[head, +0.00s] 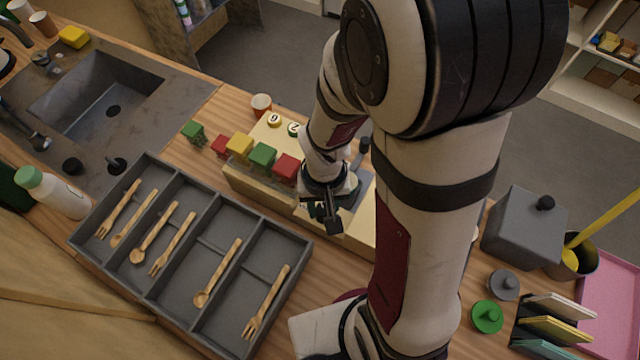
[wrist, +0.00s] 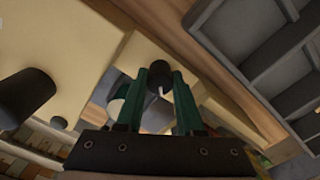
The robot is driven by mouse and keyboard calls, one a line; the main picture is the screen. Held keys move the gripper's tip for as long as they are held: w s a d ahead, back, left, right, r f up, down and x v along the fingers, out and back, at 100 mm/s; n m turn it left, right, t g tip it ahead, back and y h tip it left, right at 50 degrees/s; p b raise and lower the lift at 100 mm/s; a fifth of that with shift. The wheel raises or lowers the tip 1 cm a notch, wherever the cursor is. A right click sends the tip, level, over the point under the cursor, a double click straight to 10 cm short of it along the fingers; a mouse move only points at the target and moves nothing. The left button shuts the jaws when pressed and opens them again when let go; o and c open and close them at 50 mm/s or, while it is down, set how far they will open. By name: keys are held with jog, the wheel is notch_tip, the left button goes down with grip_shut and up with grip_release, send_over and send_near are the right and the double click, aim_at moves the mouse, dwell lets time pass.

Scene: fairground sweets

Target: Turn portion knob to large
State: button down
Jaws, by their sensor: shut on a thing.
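The portion knob (wrist: 159,74) is a small dark round knob with a pale mark, on the cream dispenser (wrist: 70,45) in the wrist view. My gripper (wrist: 158,88) has its green fingers shut on the knob, one on each side. In the head view my gripper (head: 324,214) is at the front of the wooden dispenser (head: 245,183), and the knob cannot be made out there. The setting marks around the knob are too unclear to read.
A grey cutlery tray (head: 190,222) with wooden forks and spoons lies left of my gripper. Red, yellow and green blocks (head: 262,156) stand along the dispenser. A dark handle (wrist: 24,97) sticks out nearby. A grey canister (head: 522,232) stands at the right.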

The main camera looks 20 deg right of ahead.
aim_at(324, 209)
jog(key=n, duration=0.4)
jog(key=shift+n, duration=0.4)
dwell(0.4)
jog(key=c, duration=0.5)
grip_release()
jog(key=shift+c, duration=0.2)
jog(key=shift+r, duration=0.1)
notch_tip(324, 209, up, 16)
jog(key=shift+f, duration=0.2)
